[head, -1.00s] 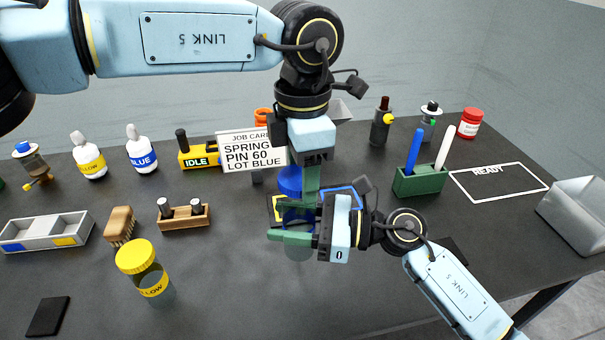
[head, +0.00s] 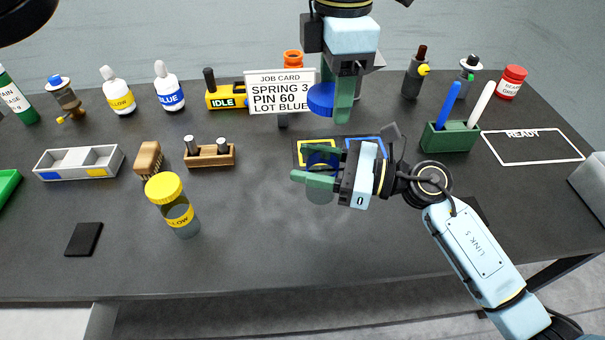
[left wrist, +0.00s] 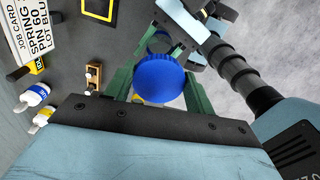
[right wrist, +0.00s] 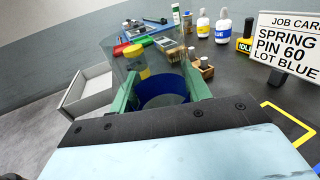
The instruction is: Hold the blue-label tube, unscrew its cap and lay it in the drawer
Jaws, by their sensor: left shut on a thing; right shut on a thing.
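My left gripper (head: 344,100) is shut on the blue cap (head: 320,99), held in the air above the tube. The cap fills the space between its fingers in the left wrist view (left wrist: 160,78). My right gripper (head: 322,179) is shut on the clear blue-label tube (head: 320,195), held above the bench. The blue label (right wrist: 163,92) shows between the fingers in the right wrist view. The tube's mouth is clear of the cap.
A yellow-capped tube (head: 172,205) stands on the bench to the left. The job card (head: 280,92) stands behind. A green holder with two pens (head: 450,138) is right of my right gripper. Yellow and blue outlined squares (head: 365,146) lie behind it. The front middle of the bench is clear.

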